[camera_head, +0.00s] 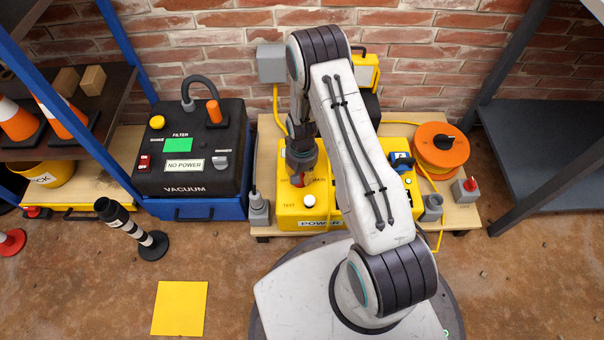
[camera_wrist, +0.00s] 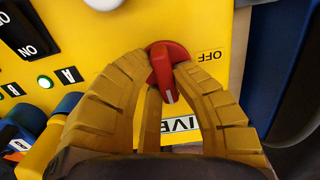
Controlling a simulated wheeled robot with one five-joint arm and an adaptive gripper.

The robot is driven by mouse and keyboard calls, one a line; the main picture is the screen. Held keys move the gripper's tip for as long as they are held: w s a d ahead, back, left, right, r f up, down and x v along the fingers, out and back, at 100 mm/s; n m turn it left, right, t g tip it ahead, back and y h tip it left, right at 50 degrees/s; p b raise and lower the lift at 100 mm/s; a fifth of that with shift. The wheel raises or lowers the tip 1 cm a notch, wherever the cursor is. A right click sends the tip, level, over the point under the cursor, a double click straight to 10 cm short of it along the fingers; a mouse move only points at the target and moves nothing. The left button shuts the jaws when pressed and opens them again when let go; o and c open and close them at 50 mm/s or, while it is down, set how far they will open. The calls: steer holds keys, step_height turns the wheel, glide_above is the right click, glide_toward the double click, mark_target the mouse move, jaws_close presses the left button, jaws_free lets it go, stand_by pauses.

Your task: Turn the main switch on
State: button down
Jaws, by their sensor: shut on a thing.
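The main switch is a red rotary knob (camera_wrist: 163,62) on a yellow power box (camera_head: 290,215). In the wrist view a white line on the knob points down the picture, and a label reading OFF (camera_wrist: 209,56) sits to its right. My gripper (camera_wrist: 165,75) is shut on the knob, with its yellow ribbed fingers on either side. In the head view my gripper (camera_head: 300,172) reaches down onto the box, and a bit of the red knob (camera_head: 297,181) shows beneath it. My arm hides the middle of the box.
The box stands on a wooden pallet (camera_head: 461,216). A white button (camera_head: 310,200) is close to my gripper. A vacuum unit (camera_head: 190,150) with a NO POWER label is at left, an orange cable reel (camera_head: 442,146) at right. Green lamps (camera_wrist: 45,82) glow on the box.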

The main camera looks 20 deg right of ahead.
steer(key=shift+m, duration=0.4)
steer(key=c, duration=1)
jaws_free()
step_height(320, 180, up, 12)
stand_by(0.6)
